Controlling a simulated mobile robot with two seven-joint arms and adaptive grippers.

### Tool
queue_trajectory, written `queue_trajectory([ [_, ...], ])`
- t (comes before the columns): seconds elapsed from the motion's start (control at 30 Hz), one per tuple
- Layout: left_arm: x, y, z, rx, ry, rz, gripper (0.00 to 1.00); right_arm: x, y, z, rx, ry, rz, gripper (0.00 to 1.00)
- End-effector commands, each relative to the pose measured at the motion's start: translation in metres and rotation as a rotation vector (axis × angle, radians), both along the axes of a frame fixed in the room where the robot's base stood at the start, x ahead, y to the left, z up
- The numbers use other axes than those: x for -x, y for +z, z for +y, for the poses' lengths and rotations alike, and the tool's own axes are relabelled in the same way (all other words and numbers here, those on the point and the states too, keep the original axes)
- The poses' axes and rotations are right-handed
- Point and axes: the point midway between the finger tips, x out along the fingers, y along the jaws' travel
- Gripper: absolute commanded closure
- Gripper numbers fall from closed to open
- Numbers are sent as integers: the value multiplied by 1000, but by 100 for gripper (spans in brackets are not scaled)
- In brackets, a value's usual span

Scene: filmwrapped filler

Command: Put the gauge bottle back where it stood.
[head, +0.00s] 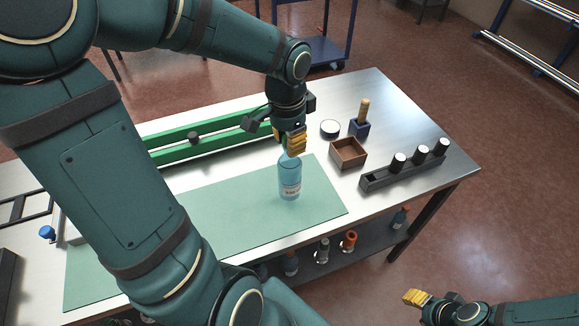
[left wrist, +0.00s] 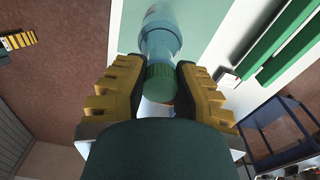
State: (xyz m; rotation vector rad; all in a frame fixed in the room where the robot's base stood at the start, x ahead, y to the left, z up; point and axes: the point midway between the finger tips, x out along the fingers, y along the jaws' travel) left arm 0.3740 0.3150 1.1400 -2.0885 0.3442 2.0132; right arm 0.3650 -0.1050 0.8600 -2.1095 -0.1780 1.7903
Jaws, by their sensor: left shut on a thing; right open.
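The gauge bottle (head: 289,180) is light blue and see-through, with a white label. It looks upright over the right part of the green mat (head: 235,215); I cannot tell whether its base touches the mat. My left gripper (head: 292,147) is shut on the bottle's upper end from above. In the left wrist view the bottle (left wrist: 160,40) runs away between the yellow fingers, with a green cap (left wrist: 160,82) near them. My right gripper (head: 416,298) is open and empty at the lower right, off the table's front edge.
A green rail (head: 180,155) lies behind. Bottles stand on the lower shelf (head: 370,245).

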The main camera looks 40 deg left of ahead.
Motion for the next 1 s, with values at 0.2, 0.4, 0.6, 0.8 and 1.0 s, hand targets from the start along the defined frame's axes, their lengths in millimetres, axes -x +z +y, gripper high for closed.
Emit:
queue_trajectory([
  [0.2, 0, -20, 0, 0, 1, 0, 100, 0, -4, 0, 1, 0, 0, 53],
  [0.4, 0, -44, 0, 1, 0, 3, 100, 0, -9, 0, 2, 0, 0, 53],
  [0.6, 0, -54, 0, -1, 0, -1, 100, 0, -10, 0, 2, 0, 0, 53],
  [0.8, 0, -55, 0, -1, 0, -1, 100, 0, -11, 1, 2, 0, 0, 53],
  [1.0, 0, -57, 0, -1, 0, -1, 51, 0, -13, 1, 3, 0, 1, 53],
])
